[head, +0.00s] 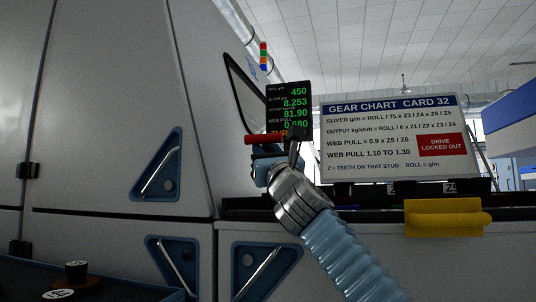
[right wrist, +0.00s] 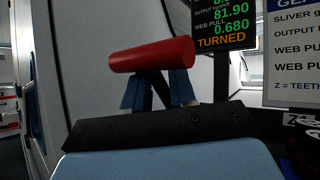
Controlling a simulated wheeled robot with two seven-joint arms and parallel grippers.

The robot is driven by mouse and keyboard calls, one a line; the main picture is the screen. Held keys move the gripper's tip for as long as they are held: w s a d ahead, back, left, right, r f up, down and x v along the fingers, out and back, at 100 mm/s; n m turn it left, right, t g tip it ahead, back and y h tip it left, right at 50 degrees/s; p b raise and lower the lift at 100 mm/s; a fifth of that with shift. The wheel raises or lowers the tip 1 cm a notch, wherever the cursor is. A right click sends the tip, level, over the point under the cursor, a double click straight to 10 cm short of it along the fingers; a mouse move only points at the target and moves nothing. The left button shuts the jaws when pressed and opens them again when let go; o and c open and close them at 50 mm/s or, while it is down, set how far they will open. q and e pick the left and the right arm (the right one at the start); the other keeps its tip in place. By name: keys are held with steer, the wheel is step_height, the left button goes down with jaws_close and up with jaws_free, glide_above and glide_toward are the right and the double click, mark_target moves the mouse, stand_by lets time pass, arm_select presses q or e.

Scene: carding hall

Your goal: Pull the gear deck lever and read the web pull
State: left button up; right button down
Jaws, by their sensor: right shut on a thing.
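The gear deck lever's red handle (head: 264,139) lies level in front of the display in the head view, and large in the right wrist view (right wrist: 152,55). My right gripper (head: 266,156) reaches up from the lower right and is shut on it. In the right wrist view its blue fingertips (right wrist: 160,88) meet the handle's underside. The dark display (head: 289,108) reads 450, 8.253, 81.90 and web pull 0.680, with the orange word TURNED in the right wrist view (right wrist: 222,40). The gear chart (head: 388,142) says web pull 1.10 to 1.30. My left gripper is out of view.
A grey machine cabinet (head: 110,100) with blue-framed handles fills the left. A yellow block (head: 443,218) sits on the dark deck edge below the chart. A red "drive locked out" label (head: 441,145) is on the chart. A dark tray (head: 100,284) holds round parts at lower left.

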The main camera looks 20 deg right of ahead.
steer(key=shift+a+y, duration=0.5)
steer(key=shift+a, duration=0.25)
steer(key=c, duration=0.7)
jaws_free()
steer(key=shift+w+a+n, duration=0.1)
steer(key=shift+a+n, duration=0.1)
steer(key=shift+n, duration=0.1)
steer(key=shift+o, duration=1.3)
steer(key=shift+a, duration=0.15)
steer(key=shift+o, duration=0.2)
steer(key=shift+a, duration=0.1)
steer(key=shift+d, duration=0.25)
steer(key=shift+d, duration=0.15)
